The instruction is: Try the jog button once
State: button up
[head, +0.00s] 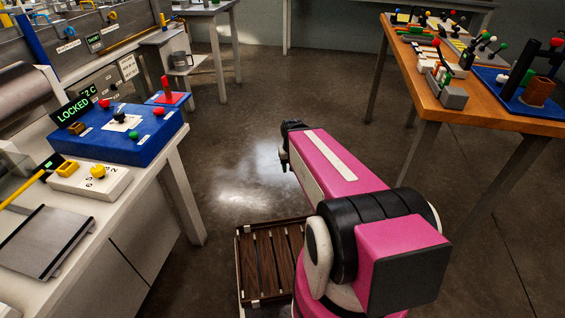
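A blue control box (104,146) stands on the white bench at the left. A display (72,108) on the box reads "LOCKED" in green. My pink arm reaches forward over the open floor. My gripper (284,163) is at its dark far end, right of the box and well apart from it. Its fingers are not clear.
A white box with yellow knobs (90,180) and a grey plate (45,242) lie nearer on the white bench (165,165). An orange table (480,112) with several fixtures stands right.

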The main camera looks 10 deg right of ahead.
aim_at(133, 135)
jog(key=u, duration=1.55)
